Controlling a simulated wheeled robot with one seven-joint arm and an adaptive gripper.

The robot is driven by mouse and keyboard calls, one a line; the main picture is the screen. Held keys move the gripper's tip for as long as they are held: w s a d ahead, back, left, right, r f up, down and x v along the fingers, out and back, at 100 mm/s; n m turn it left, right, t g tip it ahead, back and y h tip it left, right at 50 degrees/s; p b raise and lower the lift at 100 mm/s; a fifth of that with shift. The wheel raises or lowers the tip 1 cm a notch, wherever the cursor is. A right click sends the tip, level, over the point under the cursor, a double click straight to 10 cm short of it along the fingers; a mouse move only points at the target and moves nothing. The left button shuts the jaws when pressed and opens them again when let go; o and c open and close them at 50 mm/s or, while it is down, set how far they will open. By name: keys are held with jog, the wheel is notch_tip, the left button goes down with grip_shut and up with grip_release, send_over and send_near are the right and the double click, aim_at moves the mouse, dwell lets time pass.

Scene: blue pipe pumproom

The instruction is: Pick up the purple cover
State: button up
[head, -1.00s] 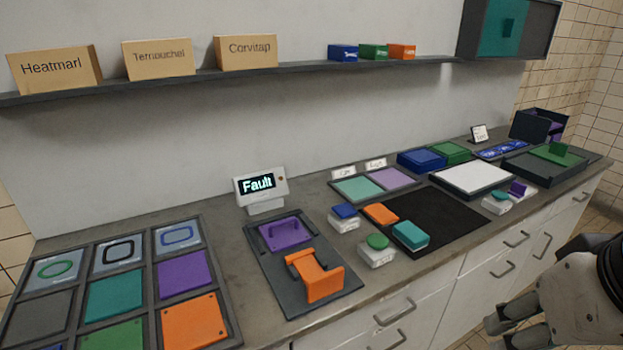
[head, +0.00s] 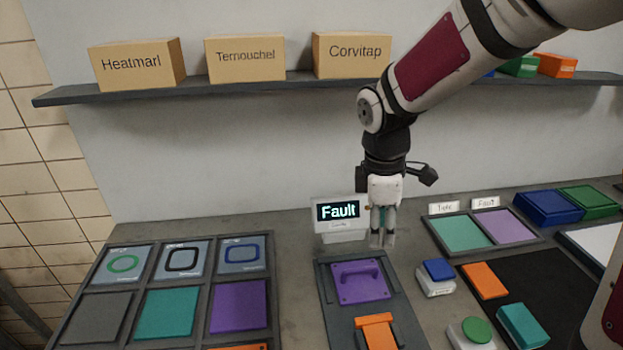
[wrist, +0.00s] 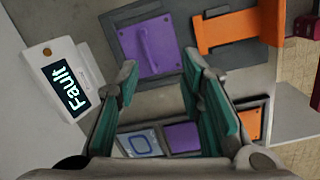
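The purple cover (head: 361,281) is a square plate with a raised handle. It lies flat on a dark grey base plate (head: 327,302) on the bench, behind an orange bracket (head: 377,333). In the wrist view the cover (wrist: 150,47) and its handle show clearly beyond the fingertips, with the orange bracket (wrist: 232,32) to their right. My gripper (head: 382,243) points down above the bench, near the back right of the cover. Its teal-padded fingers (wrist: 160,70) are apart with nothing between them.
A "Fault" display (head: 338,215) stands close behind the cover, beside my gripper. A tile rack (head: 180,285) is at left, with a flat purple tile (head: 238,307). A small blue-topped block (head: 438,271) stands at right. A shelf (head: 240,86) with boxes runs above.

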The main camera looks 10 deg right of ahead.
aim_at(361, 269)
jog(key=w+f+n, duration=0.1)
jog(key=f, duration=0.4)
jog(key=w+f+n+y, duration=0.1)
jog(key=f, duration=0.5)
jog(key=w+a+f+n, duration=0.1)
jog(key=f, duration=0.5)
jog(key=shift+w+f+b, duration=0.25)
jog(key=shift+w+b, duration=0.05)
jog(key=shift+w, duration=0.1)
grip_shut()
